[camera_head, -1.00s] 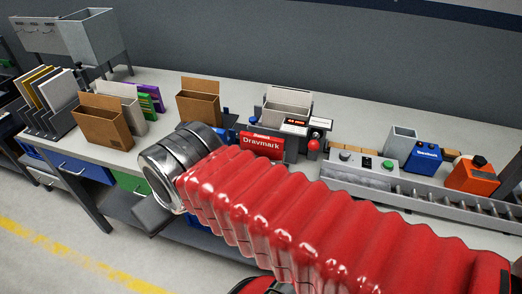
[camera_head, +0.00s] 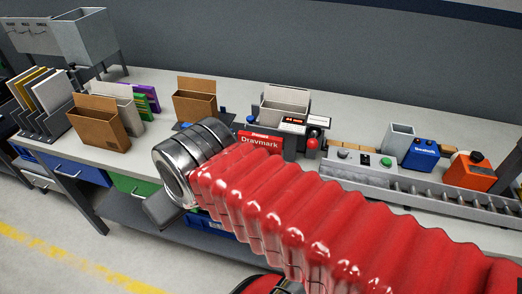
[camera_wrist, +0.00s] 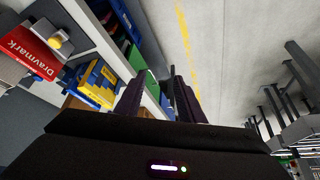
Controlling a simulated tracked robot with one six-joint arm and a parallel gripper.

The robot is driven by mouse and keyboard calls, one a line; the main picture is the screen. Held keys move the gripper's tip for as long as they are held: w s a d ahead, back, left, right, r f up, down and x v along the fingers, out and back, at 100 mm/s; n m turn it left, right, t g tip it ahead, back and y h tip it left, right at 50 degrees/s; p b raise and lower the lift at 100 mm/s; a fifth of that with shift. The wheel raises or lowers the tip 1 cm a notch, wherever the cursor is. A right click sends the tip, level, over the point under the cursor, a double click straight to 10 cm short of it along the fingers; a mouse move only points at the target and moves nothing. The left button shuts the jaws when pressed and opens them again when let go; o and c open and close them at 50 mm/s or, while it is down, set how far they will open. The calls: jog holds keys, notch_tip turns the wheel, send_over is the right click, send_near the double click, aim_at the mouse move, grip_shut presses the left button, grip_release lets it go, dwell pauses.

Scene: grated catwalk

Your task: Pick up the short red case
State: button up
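The bench (camera_head: 335,110) carries brown file boxes (camera_head: 97,122), a blue box (camera_head: 421,154), an orange box (camera_head: 470,172) and a grey conveyor (camera_head: 420,190). The floor (camera_head: 45,225) at left is clear.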

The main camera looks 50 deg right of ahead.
jog(key=m, duration=0.1)
notch_tip(320, 180, up, 3)
jog(key=m+g+y, duration=0.2)
jog(key=m, duration=2.8)
send_over(262, 136)
jog(key=s+d, duration=0.2)
jog(key=s, duration=0.2)
jog(key=shift+s+d, duration=0.15)
jog(key=shift+s, duration=0.05)
jog(key=x, duration=0.7)
jog(key=shift+w+f, duration=0.25)
jog(key=shift+f, duration=0.05)
jog(key=shift+w+f, duration=0.15)
jog(key=shift+f, duration=0.2)
jog(key=shift+f, duration=0.1)
